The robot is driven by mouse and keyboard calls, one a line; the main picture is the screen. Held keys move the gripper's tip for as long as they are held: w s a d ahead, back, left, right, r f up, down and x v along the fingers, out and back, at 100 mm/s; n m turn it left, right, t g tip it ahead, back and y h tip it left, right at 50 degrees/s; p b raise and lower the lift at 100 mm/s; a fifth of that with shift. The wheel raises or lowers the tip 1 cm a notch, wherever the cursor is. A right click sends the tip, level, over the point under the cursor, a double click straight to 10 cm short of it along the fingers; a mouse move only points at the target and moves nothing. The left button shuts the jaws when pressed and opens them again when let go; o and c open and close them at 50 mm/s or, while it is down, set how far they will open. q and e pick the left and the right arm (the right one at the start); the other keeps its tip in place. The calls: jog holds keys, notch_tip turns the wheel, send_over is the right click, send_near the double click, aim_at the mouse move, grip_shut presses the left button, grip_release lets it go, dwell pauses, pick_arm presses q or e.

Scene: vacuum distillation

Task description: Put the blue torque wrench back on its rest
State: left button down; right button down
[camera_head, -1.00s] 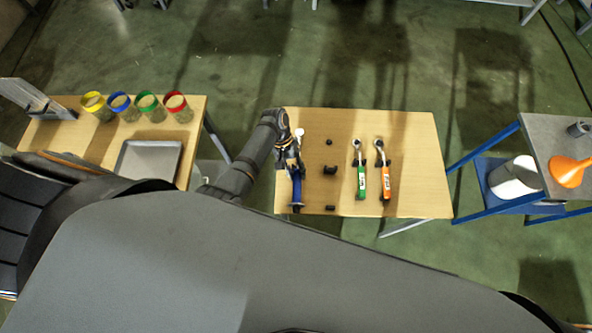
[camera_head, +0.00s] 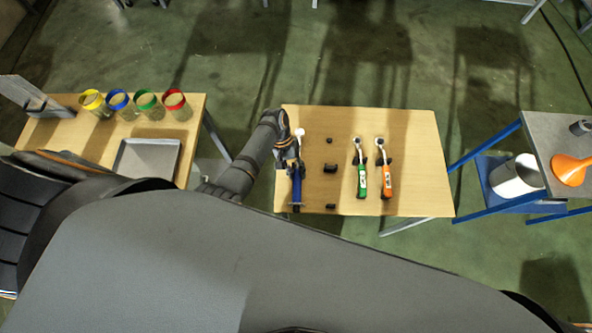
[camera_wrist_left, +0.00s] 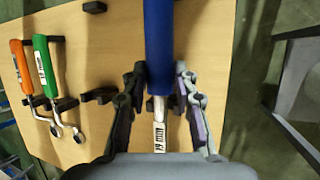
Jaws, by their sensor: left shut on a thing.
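The blue torque wrench (camera_head: 297,188) is at the left end of the middle table, its silver head pointing to the far side. My left gripper (camera_head: 290,164) is shut on it around the metal shaft. In the left wrist view the blue handle (camera_wrist_left: 158,45) extends beyond the fingers, and the shaft carries a 19 mm label. The wrench's height above the table is unclear. The empty black rest (camera_head: 330,169), several separate supports in a column, stands just right of the wrench; parts of it show in the left wrist view (camera_wrist_left: 98,96). My right gripper is not in view.
A green wrench (camera_head: 362,182) and an orange wrench (camera_head: 387,181) lie on their rests farther right. The table's right part is bare. A side table (camera_head: 190,132) with coloured-rim jars and a tray stands left; a blue-framed cart with an orange funnel (camera_head: 569,170) stands right.

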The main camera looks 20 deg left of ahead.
pick_arm(q)
jog(key=shift+f+b, duration=0.5)
jog(key=shift+f, duration=0.2)
jog(key=c, duration=1)
grip_release()
jog(key=shift+o, duration=0.2)
jog(key=shift+s+f, duration=0.1)
jog(key=v, duration=1.2)
